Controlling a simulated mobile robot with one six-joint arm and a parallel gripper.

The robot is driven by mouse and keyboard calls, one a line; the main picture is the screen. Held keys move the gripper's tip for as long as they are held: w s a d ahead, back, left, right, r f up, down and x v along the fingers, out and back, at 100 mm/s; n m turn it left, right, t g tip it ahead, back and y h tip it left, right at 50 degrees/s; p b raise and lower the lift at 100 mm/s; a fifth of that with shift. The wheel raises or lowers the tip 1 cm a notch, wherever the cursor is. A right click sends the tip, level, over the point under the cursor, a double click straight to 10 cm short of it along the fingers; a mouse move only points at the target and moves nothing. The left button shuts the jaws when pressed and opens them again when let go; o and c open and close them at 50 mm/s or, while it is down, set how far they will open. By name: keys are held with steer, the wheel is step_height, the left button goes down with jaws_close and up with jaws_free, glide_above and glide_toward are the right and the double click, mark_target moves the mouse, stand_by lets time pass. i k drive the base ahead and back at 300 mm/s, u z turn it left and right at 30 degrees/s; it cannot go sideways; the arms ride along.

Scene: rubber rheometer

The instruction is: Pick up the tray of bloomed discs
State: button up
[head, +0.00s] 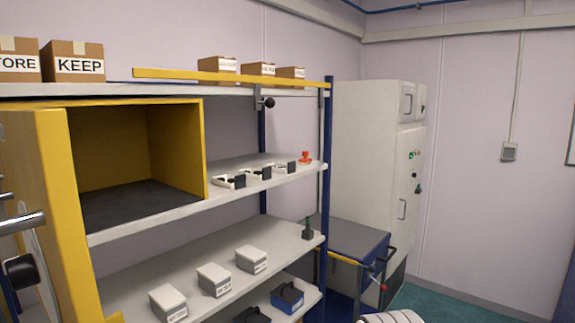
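Several small white trays stand in a row on the middle shelf: a left one (225,183), a middle one (252,174) and a right one (283,168). Each has a dark block at its right end. What lies in them is too small to tell, so I cannot tell which one holds bloomed discs. My gripper is not in view.
A yellow-framed open box (175,150) takes up the left of the shelf rack. Grey lidded boxes (214,279) stand on the shelf below. A small red object (305,157) sits right of the trays. A yellow bar (230,79) crosses the top shelf. A blue-grey cart (350,240) stands right.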

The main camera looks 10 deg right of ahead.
mark_target(289, 168)
steer(key=z, duration=0.25)
steer(key=i, duration=1.85)
steer(key=u, duration=0.45)
steer(key=k, duration=0.8)
steer(key=u, duration=0.15)
steer(key=i, duration=0.85)
steer(key=z, duration=0.1)
